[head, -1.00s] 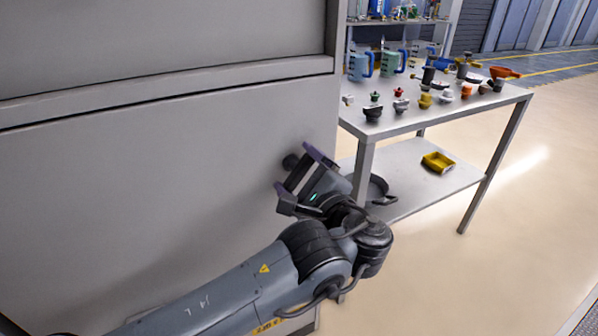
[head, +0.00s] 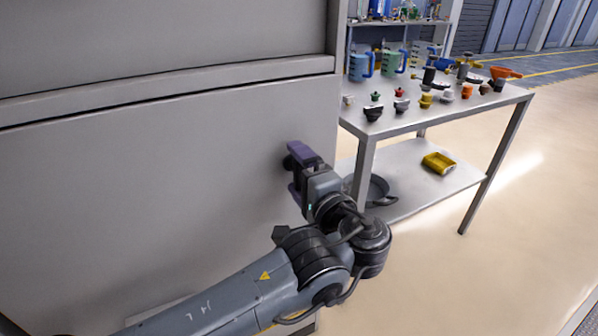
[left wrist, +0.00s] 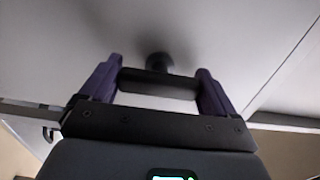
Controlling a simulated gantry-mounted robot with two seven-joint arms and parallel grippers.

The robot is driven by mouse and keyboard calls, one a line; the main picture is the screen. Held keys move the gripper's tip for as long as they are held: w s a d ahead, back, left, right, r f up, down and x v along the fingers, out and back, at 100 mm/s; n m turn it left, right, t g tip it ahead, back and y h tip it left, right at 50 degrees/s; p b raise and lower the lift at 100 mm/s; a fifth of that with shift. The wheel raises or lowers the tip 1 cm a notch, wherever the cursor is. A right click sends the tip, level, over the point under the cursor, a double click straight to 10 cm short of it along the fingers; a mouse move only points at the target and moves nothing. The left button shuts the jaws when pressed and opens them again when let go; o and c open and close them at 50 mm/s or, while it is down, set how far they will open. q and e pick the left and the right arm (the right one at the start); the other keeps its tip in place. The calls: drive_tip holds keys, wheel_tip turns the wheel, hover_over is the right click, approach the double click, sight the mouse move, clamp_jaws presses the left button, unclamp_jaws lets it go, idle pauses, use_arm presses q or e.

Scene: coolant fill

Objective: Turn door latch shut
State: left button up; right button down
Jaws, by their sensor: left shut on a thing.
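The door latch is a dark handle with a short crossbar and a round hub, on the lower grey cabinet door (head: 150,190) near its right edge. In the head view only a dark bit of the latch (head: 288,162) shows beside my fingers. In the left wrist view the latch crossbar (left wrist: 158,84) lies between the two purple fingertips, its hub behind it against the door. My left gripper (head: 297,172) is shut on the crossbar, one finger at each end; it also shows in the left wrist view (left wrist: 160,80). My right gripper is not in view.
A metal table (head: 420,115) stands right of the cabinet, close to my left wrist. It carries jugs, caps and funnels. The floor at right is clear.

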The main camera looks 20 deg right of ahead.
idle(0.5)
use_arm(q)
drive_tip(key=o, duration=0.8)
drive_tip(key=shift+s+d+p, duration=0.2)
drive_tip(key=shift+s+p, duration=0.7)
drive_tip(key=shift+s, duration=1)
drive_tip(key=shift+s+d+p, duration=0.2)
drive_tip(key=shift+s+p, duration=0.65)
drive_tip(key=shift+s, duration=1)
